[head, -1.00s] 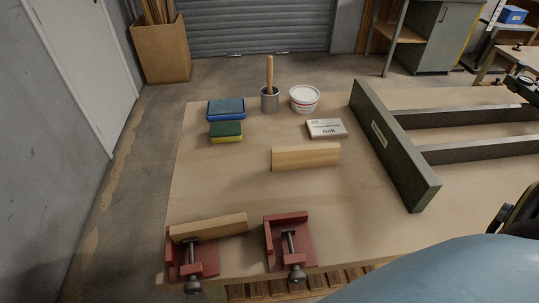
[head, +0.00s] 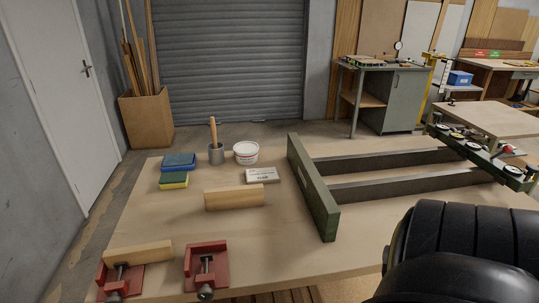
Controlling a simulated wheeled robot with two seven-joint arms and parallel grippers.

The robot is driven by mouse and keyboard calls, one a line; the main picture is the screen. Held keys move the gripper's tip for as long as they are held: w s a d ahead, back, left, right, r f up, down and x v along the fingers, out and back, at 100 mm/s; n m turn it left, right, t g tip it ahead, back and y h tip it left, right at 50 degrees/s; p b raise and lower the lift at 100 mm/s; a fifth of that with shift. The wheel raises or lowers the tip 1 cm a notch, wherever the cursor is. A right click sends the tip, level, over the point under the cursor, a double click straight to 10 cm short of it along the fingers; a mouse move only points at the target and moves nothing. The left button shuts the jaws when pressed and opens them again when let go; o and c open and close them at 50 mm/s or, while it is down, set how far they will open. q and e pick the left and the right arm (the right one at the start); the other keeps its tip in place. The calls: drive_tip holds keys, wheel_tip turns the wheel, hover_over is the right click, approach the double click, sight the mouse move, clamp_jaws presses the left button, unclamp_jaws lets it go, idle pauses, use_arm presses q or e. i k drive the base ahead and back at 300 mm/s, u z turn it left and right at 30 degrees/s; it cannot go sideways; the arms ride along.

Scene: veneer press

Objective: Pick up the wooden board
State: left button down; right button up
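A light wooden board (head: 234,198) stands on its long edge in the middle of the worktable, apart from the things around it. A second light wooden board (head: 138,254) lies at the table's near left, against the left red clamp (head: 121,278). The task's words do not tell me which of the two boards is meant. Neither of my grippers shows. Only a dark, rounded part of my own arm fills the lower right corner, covering part of the table there.
A second red clamp (head: 207,268) is empty. A green frame (head: 314,188) with dark rails crosses the table's right.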

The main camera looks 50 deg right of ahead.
sight(241, 197)
drive_tip(key=u, duration=0.3)
drive_tip(key=k, duration=0.2)
drive_tip(key=z, duration=1.25)
